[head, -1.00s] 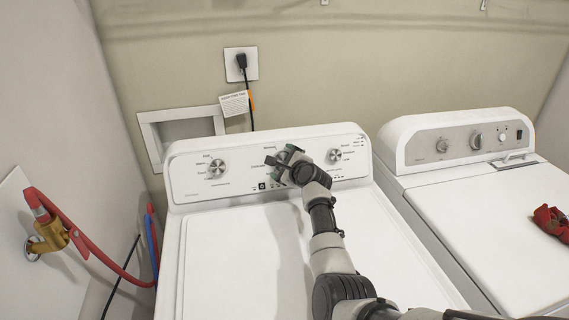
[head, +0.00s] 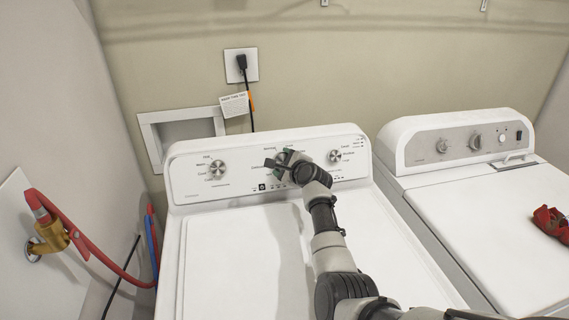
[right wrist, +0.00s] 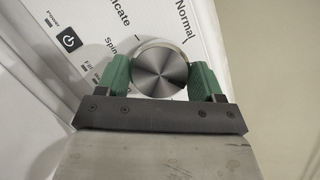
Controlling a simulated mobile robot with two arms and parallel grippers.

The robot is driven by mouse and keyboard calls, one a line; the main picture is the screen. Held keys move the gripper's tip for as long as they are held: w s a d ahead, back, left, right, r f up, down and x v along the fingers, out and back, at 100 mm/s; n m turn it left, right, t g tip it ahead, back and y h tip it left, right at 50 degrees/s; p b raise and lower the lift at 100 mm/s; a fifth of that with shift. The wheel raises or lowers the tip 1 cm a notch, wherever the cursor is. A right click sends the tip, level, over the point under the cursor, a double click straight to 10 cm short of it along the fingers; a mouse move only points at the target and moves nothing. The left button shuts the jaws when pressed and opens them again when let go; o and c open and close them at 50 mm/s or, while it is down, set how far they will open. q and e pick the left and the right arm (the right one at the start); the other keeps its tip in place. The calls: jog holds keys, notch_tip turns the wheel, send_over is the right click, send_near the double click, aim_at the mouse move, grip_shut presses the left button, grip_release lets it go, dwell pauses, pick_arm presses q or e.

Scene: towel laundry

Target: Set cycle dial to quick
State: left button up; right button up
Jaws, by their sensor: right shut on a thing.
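The cycle dial (right wrist: 160,66) is a round brushed-metal knob at the middle of the left machine's control panel (head: 245,180). In the right wrist view it sits between the green fingertips of my right gripper (right wrist: 159,78), which is shut on it. Around it I read "Normal" at upper right, a label ending in "icate" at upper left, and "Spin" at left. In the head view my right gripper (head: 283,163) covers most of the dial. I cannot tell which setting the dial points to. My left gripper is not in view.
Other knobs sit on the panel, left (head: 217,168) and right (head: 335,156) of the gripper. A power button (right wrist: 69,39) is nearby. A second white machine (head: 470,220) stands at right with a red cloth (head: 551,222) on top. Red hose (head: 90,245) runs at left.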

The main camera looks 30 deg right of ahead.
jog(key=n+g+p, duration=0.1)
jog(key=n, duration=0.3)
jog(key=shift+n+y, duration=0.3)
jog(key=shift+y, duration=0.1)
jog(key=shift+n+g+p, duration=0.45)
jog(key=shift+n+g, duration=0.05)
jog(key=shift+n, duration=0.7)
jog(key=o, duration=0.9)
jog(key=shift+o, duration=0.2)
jog(key=v, duration=1)
jog(key=shift+s+r, duration=0.15)
jog(key=shift+s, duration=0.2)
